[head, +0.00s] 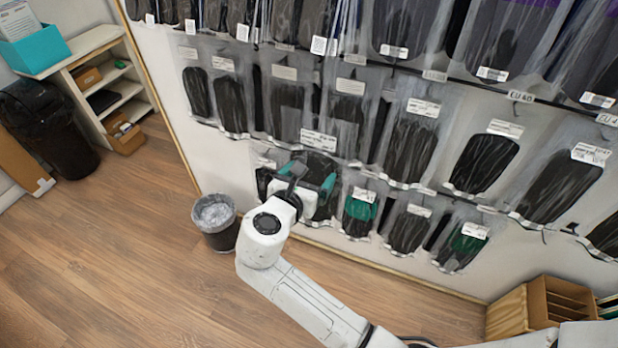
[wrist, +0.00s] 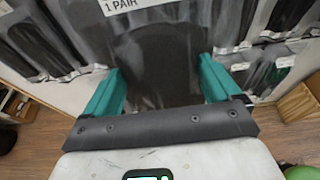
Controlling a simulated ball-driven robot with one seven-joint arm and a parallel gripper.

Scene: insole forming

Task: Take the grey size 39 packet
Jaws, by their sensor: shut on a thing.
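A clear packet with a dark grey insole (wrist: 160,52) fills the middle of the wrist view, between my teal fingers. Its white label reads "1 PAIR"; I cannot read a size on it. In the head view my gripper (head: 306,182) is at the lower row of the wall rack, left of centre, shut on this packet (head: 320,160). The wrist and fingers hide much of it there. My gripper also shows in the wrist view (wrist: 160,82), one finger at each side of the packet. I cannot tell whether the packet still hangs from its hook.
Several hanging packets crowd the rack, including a green-topped one (head: 360,213) just right of my gripper. A waste bin (head: 215,218) stands on the floor left of my arm. A wooden organiser (head: 555,300) is at lower right. The wooden floor at left is mostly clear.

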